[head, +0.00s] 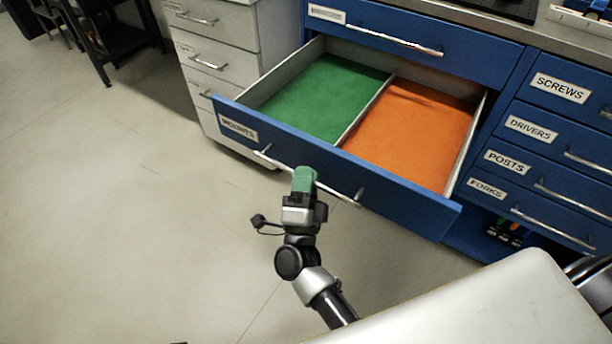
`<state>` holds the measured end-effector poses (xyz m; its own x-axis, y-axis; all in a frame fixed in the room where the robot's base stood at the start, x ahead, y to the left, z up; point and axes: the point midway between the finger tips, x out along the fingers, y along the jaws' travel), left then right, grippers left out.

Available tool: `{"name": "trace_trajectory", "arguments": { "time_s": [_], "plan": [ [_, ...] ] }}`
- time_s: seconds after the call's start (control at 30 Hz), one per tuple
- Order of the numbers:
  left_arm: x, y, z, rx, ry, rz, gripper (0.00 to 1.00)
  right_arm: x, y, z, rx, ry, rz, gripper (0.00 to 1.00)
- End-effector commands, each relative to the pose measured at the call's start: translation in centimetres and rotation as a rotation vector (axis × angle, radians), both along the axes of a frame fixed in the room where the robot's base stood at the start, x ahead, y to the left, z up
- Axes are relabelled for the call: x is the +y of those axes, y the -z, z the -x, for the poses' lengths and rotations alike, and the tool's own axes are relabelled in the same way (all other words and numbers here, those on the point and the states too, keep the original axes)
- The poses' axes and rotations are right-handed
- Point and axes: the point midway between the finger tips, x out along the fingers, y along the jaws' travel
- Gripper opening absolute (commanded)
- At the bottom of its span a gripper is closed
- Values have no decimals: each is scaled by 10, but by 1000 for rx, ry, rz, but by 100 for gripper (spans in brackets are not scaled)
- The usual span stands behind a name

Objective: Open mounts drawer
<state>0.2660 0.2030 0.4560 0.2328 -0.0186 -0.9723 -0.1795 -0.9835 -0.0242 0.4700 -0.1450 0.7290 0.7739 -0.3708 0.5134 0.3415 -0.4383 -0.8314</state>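The blue mounts drawer (400,197) is pulled well out of the bench, with its "MOUNTS" label on the left of its front. Inside are a green-lined compartment (322,98) on the left and an orange-lined one (415,125) on the right, split by a thin divider. Both look empty. My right gripper (304,177), with green fingertips, is at the middle of the drawer's metal handle (345,197). The fingertips cover that part of the bar, so I cannot see whether they are closed around it. My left gripper is not in view.
A closed blue drawer (470,59) sits above. Closed drawers labelled screws (561,88), drivers, posts and forks are on the right. A grey-white cabinet (222,40) stands at left. The floor (110,220) at left is clear. A dark stand (110,30) is farther back.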

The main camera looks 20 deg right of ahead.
Motion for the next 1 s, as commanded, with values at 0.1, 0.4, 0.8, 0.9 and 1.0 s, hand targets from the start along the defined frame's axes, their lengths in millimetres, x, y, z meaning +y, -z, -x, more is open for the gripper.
{"name": "trace_trajectory", "arguments": {
  "time_s": [0.1,0.4,0.8,0.9,1.0],
  "plan": [
    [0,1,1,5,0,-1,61,4,8,9,4,-1,0,22],
    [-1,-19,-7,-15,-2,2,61,27,39,55,5,-1,0,22],
    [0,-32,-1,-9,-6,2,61,40,55,83,1,0,-1,22],
    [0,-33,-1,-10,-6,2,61,40,55,83,1,0,-1,22],
    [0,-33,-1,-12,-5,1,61,40,55,83,1,0,-1,22]
  ]
}}
